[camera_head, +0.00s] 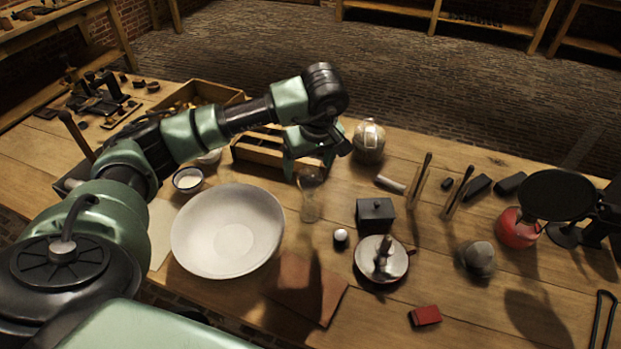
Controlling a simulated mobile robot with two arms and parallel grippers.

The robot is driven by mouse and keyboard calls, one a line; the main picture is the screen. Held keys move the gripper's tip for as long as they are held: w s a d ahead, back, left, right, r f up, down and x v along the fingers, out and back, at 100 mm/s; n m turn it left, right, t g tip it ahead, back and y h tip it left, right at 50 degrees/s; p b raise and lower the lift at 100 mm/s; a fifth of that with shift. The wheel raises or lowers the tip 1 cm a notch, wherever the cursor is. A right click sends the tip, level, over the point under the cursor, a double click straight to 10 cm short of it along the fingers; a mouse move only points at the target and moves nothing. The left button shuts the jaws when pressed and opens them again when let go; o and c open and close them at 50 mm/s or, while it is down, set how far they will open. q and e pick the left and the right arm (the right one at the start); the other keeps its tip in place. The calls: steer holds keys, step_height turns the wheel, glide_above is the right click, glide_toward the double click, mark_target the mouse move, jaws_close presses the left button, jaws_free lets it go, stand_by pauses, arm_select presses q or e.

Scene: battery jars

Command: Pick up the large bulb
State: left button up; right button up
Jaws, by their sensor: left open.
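A clear glass bulb-shaped piece (310,203) stands on the wooden table right of the white bowl; it looks like the large bulb, but its outline is faint. My left gripper (306,170) is open, pointing down just above it, around or close to its top. I cannot tell whether the fingers touch the glass. The gripper's wrist hides part of the view behind it. My right gripper is not in view.
A wide white bowl (228,232) stands left of the glass. A wooden divided box (262,152) and a rounded jar (369,146) are behind. A black box (375,214), a small white-topped pot (341,236) and a lidded round pan (398,262) stand to the right.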

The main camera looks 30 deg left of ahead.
arm_select(q)
steer(key=x, duration=0.2)
steer(key=p+x, duration=0.1)
steer(key=x, duration=0.1)
steer(key=shift+d, duration=0.3)
steer(key=shift+f, duration=0.3)
steer(key=c, duration=1.6)
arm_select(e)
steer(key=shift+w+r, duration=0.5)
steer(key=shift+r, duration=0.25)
arm_select(q)
steer(key=shift+r, duration=0.1)
